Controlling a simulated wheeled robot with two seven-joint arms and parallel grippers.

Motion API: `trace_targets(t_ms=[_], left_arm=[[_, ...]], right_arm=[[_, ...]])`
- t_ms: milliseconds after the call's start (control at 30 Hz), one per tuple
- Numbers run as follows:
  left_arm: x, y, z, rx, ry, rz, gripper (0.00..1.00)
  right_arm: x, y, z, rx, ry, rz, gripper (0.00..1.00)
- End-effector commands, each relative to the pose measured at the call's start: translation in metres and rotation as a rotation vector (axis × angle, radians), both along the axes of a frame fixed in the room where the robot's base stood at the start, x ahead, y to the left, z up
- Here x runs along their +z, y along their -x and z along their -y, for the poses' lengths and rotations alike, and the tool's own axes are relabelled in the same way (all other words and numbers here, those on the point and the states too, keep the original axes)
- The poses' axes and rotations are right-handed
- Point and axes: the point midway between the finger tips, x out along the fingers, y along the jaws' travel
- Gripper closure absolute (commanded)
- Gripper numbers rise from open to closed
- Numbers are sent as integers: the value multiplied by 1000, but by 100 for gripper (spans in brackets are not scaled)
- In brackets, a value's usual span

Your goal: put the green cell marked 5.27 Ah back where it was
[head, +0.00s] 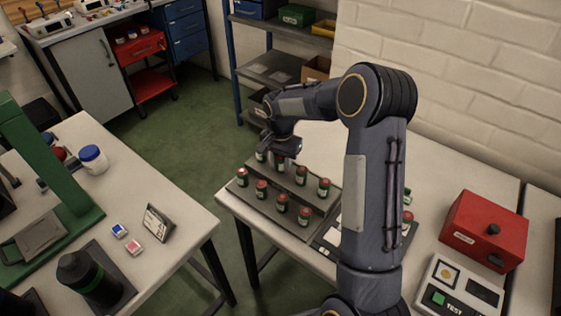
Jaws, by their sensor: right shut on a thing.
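My right gripper (282,151) is over the back row of a stepped grey rack (267,207), shut on a small cell (280,164) with a red top and pale label. The cell is upright and partly covered by the gripper. I cannot tell whether its base touches the rack. Similar red-topped cells with green and white labels stand in two rows, such as one at the back right (324,187) and one at the front left (242,177). The 5.27 Ah marking is too small to read. My left gripper is out of view.
My right arm hides part of the table; another cell (407,222) shows behind it. A red box (485,231) and a tester with a green button (456,292) stand at the right. The table (322,145) is bare behind the rack. A second table (187,212) stands left, across a gap.

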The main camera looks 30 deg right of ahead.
Motion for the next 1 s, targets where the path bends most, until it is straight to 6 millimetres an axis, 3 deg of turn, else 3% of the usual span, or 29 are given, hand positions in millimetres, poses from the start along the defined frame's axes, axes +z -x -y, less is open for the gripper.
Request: trace_targets(t_ms=[367,400,533,833,1000], left_arm=[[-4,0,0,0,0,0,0],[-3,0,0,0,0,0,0],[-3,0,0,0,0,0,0],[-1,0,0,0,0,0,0],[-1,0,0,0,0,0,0]], right_arm=[[-6,0,0,1,0,2,98],[-4,0,0,1,0,2,66],[-4,0,0,1,0,1,49],[-2,0,0,1,0,2,48],[14,-1,0,1,2,6,48]])
